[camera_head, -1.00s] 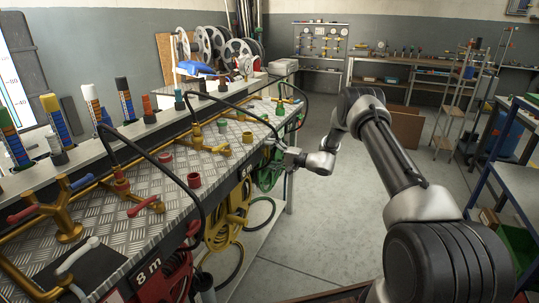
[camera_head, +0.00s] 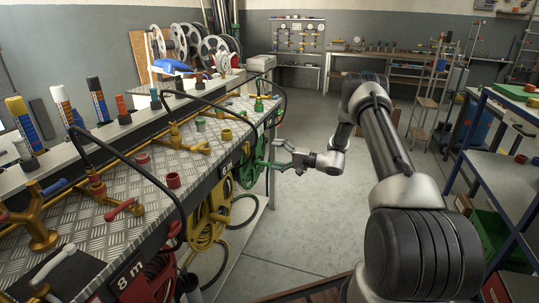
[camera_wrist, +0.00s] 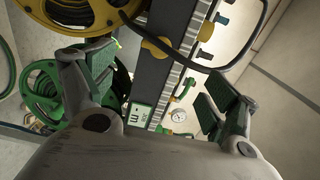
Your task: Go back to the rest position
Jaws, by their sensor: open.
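My gripper (camera_head: 286,157) is at the right of the bench (camera_head: 115,212), beside its far end, at about the height of its top edge. In the wrist view my gripper (camera_wrist: 165,100) has its two green-padded fingers wide apart, with nothing between them. Beyond the fingers show the bench edge, a yellow hose reel (camera_wrist: 68,18), a green hose reel (camera_wrist: 50,90) and a small round gauge (camera_wrist: 179,115). In the head view the green reel (camera_head: 250,168) hangs under the far end of the bench, close to my gripper, and the yellow reel (camera_head: 207,215) hangs nearer.
Black hoses arch over the bench top, among brass pipes and red fittings (camera_head: 173,180). A blue-framed rack (camera_head: 505,160) stands at the right. A workbench (camera_head: 375,65) and gauge panel (camera_head: 298,37) are at the back. The floor (camera_head: 315,215) between is clear.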

